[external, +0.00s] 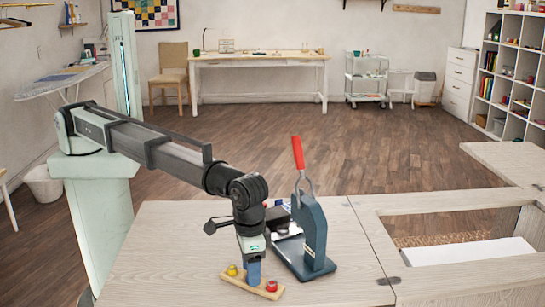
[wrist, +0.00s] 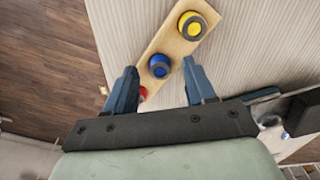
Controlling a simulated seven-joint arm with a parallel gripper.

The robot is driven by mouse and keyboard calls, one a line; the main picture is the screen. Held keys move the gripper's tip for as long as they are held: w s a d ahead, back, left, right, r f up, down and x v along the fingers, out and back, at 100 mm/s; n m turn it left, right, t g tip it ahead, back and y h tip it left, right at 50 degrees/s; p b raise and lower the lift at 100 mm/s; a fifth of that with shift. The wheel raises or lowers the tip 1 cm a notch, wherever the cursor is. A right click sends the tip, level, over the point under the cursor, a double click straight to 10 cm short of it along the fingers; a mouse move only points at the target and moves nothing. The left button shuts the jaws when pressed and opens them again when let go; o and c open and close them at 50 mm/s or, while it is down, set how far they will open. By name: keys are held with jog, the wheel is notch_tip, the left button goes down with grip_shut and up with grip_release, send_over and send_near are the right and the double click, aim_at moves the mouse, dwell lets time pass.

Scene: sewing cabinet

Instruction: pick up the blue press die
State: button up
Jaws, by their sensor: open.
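The blue press die (wrist: 159,66) sits in the middle of a narrow wooden strip (wrist: 172,44). A yellow die (wrist: 192,26) is at one end of the strip and a red die (wrist: 143,94) is at the other, partly hidden by my left finger. In the wrist view my gripper (wrist: 161,74) is open, with one finger on each side of the blue die; I cannot tell whether they touch it. In the external view my gripper (external: 253,274) points down at the strip (external: 240,284), between the yellow die (external: 232,270) and the red die (external: 271,286), and hides the blue die.
A dark blue press (external: 315,235) with a red lever (external: 297,153) stands just right of my gripper on the wooden cabinet top (external: 170,260). Further right is a recessed opening (external: 450,225). The cabinet top left of the strip is clear.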

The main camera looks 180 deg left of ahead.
jog(key=shift+f, duration=0.4)
jog(key=shift+c, duration=0.3)
grip_shut()
